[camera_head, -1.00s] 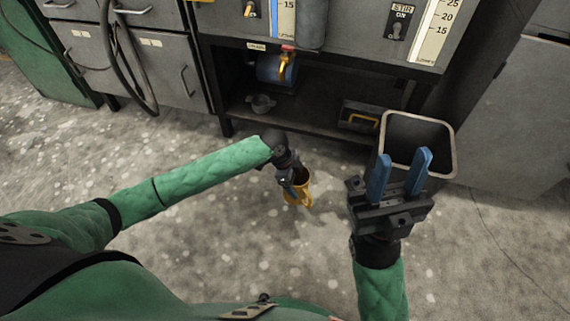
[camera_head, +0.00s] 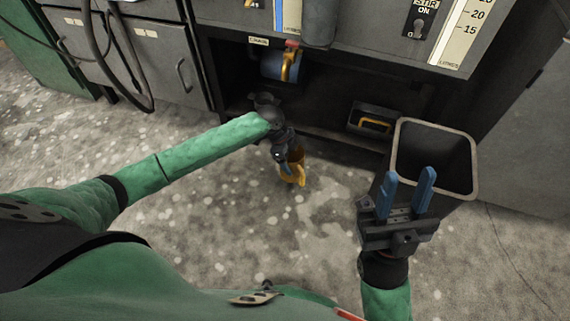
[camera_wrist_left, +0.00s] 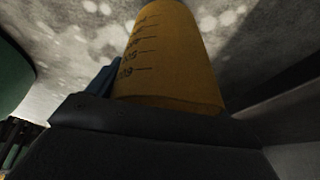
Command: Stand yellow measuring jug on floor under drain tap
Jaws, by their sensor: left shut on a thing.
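The yellow measuring jug (camera_head: 297,168) is in my left gripper (camera_head: 284,164), below and in front of the machine's lower shelf. In the left wrist view the jug (camera_wrist_left: 172,60) fills the middle, with its scale marks showing and speckled floor beyond. I cannot tell whether its base touches the floor. The drain tap (camera_head: 289,62), brass-yellow with a red top, hangs under the machine behind and above the jug. The jug is in front of the tap, not directly beneath it. My right gripper (camera_head: 406,195) is open and empty, its blue fingers pointing up.
A grey open bin (camera_head: 436,124) stands at the right, close to my right gripper. A dark box with a yellow handle (camera_head: 372,122) sits on the lower shelf (camera_head: 330,134). Grey drawers (camera_head: 165,62) and hanging hoses are at the left. Speckled floor (camera_head: 230,215) is open in front.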

